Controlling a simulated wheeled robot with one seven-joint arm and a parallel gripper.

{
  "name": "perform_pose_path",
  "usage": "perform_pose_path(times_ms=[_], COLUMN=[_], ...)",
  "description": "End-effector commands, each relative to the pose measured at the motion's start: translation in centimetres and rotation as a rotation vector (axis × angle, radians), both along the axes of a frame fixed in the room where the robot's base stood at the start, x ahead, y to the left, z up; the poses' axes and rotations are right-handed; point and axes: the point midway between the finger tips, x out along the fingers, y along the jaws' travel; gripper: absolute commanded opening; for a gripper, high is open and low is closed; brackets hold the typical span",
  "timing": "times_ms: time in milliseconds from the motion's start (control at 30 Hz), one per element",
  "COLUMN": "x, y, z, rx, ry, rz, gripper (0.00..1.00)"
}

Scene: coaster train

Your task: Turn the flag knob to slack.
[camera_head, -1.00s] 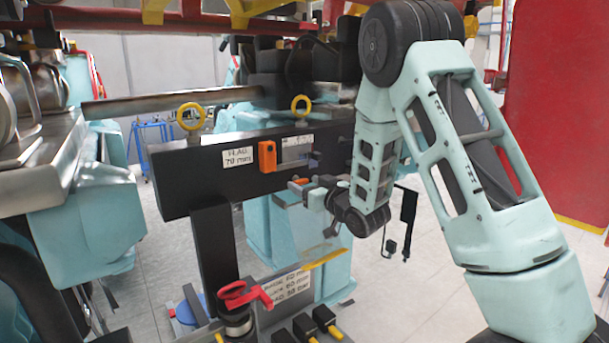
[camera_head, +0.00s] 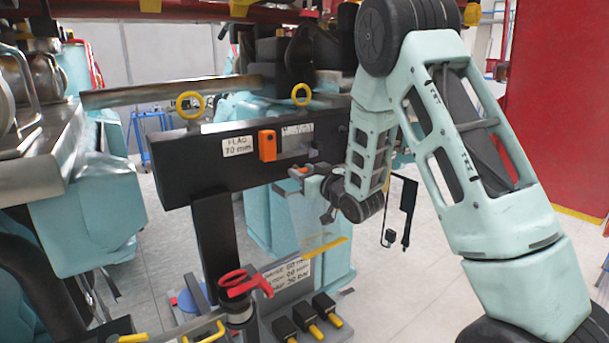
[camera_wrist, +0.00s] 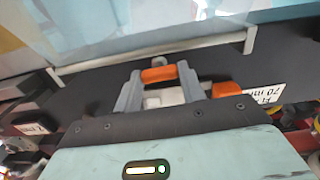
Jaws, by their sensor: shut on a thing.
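A black beam (camera_head: 225,172) carries a white label reading "FLAG 70 mm" (camera_head: 238,146) and an upright orange block (camera_head: 267,145) beside it. My gripper (camera_head: 302,173) is at the beam's lower edge, to the right of that block. In the wrist view my gripper (camera_wrist: 158,88) is shut on a small orange piece (camera_wrist: 159,74), which appears to be the flag knob. The orange block (camera_wrist: 227,90) and the label (camera_wrist: 264,94) lie just right of it there. The knob's pointer and any slack marking cannot be made out.
Below the beam stand a red-handled valve (camera_head: 245,283) and a box with a white label (camera_head: 290,275) and several black, yellow-tipped levers (camera_head: 326,308). Two yellow ring bolts (camera_head: 190,105) top the beam. A steel ledge (camera_head: 40,150) is at left.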

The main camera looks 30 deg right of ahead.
Motion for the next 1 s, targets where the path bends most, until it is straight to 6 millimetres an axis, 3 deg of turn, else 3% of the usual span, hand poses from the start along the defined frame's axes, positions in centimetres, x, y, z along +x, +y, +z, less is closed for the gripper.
perform_pose_path(times_ms=[267, 1000], x=[0.01, -0.04], y=[0.10, 0.22], z=[-0.58, -0.78], rx=[-0.162, -0.857], ry=[-0.013, -0.036], rz=[0.000, -0.003], gripper=[0.17, 0.17])
